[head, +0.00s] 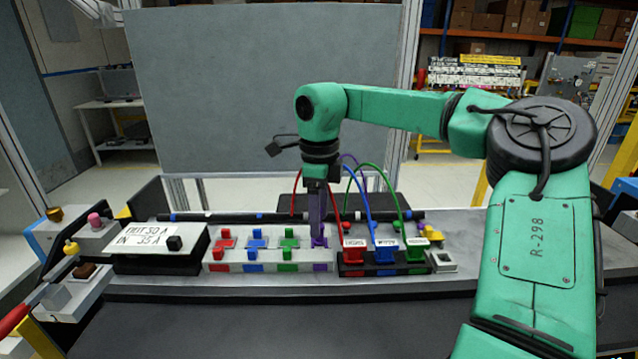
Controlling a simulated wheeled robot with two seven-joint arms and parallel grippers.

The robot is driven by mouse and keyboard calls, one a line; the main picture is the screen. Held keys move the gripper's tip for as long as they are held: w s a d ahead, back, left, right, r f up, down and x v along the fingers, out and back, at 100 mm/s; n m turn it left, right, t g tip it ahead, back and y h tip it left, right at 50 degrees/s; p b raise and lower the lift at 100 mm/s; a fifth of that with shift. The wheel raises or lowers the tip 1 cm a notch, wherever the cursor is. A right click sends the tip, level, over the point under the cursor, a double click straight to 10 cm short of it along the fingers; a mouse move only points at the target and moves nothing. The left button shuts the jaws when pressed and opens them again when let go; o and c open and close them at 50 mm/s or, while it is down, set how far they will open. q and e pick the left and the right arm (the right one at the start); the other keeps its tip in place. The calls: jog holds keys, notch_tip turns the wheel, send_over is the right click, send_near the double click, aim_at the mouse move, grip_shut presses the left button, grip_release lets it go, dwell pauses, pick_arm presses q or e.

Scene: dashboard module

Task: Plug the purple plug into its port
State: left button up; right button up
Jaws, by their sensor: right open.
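My right gripper (317,193) points straight down at the right end of the white port block (268,257). It is open around or just above a purple upright piece, the purple plug (319,226). The plug stands at the purple port (320,243), the last in a row after red, blue and green ones. I cannot tell how deep the plug sits in the port, because the fingers partly cover it. A purple cable (352,160) arcs up behind the gripper. My left gripper is not in view.
Right of the port block, a black holder carries red (353,252), blue (385,250) and green (415,250) connectors with cables arching close to the gripper. A black box with a handwritten white top (150,240) stands left. The dark front surface (270,325) is clear.

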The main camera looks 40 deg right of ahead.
notch_tip(320, 180, up, 11)
jog(key=shift+c, duration=0.3)
